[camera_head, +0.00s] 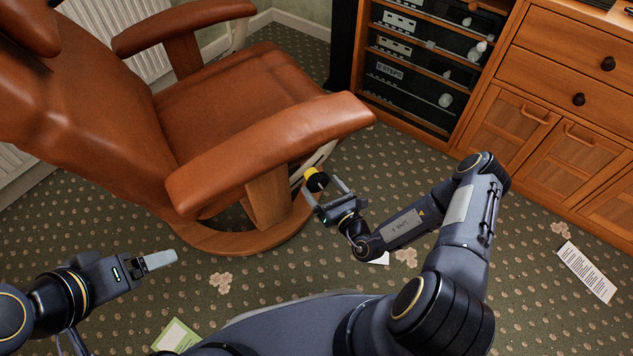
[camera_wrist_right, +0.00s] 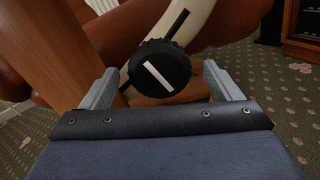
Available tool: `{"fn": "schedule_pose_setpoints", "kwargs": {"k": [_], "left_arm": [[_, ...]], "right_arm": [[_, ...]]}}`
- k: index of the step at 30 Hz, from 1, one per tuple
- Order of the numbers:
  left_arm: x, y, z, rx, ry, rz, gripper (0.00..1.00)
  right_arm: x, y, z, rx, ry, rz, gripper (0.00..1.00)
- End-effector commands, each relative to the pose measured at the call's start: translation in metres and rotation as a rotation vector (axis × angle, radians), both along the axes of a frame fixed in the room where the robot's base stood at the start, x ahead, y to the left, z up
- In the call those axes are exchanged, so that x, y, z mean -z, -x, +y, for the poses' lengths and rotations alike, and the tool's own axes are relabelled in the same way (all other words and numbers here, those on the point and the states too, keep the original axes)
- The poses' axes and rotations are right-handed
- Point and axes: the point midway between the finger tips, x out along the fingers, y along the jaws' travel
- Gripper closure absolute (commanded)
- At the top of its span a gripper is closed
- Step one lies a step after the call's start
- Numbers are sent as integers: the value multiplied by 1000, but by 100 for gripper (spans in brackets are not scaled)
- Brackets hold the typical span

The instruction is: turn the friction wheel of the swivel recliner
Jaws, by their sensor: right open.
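The brown leather swivel recliner (camera_head: 230,110) stands at the left on a round wooden base. Its friction wheel (camera_head: 315,180) is on the near side below the armrest, showing black and yellow in the head view. In the right wrist view the friction wheel (camera_wrist_right: 159,68) is a ridged black knob with a white stripe, tilted down to the right. My right gripper (camera_head: 321,187) is open, with one finger on each side of the wheel and gaps visible. In the wrist view its fingers (camera_wrist_right: 163,80) frame the wheel. My left gripper (camera_head: 160,260) is away from the chair; its opening is unclear.
A wooden cabinet (camera_head: 545,110) with drawers and a rack of electronics (camera_head: 420,70) stands at the back right. Papers lie on the patterned carpet, one at the right (camera_head: 586,271) and a green one (camera_head: 175,337) at the front. Carpet beside my right arm is mostly clear.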

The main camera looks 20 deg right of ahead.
Motion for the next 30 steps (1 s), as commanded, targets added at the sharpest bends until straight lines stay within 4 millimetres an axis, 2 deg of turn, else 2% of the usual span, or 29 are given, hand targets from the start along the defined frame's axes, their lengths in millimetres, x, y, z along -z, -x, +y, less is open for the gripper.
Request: {"fn": "schedule_pose_setpoints", "kwargs": {"k": [3, 7, 17, 27, 30], "left_arm": [[8, 0, 0, 0, 0, 0, 16], [11, 0, 0, 0, 0, 0, 16], [11, 0, 0, 0, 0, 0, 16], [11, 0, 0, 0, 0, 0, 16], [11, 0, 0, 0, 0, 0, 16]], "right_arm": [[2, -17, 6, -1, 0, -3, 16], [1, -28, 9, -2, 0, -1, 16], [-1, -32, 11, -2, -1, 0, 16], [-1, -32, 11, -2, -1, 0, 60], [-1, -31, 11, -2, 1, -1, 60]]}}
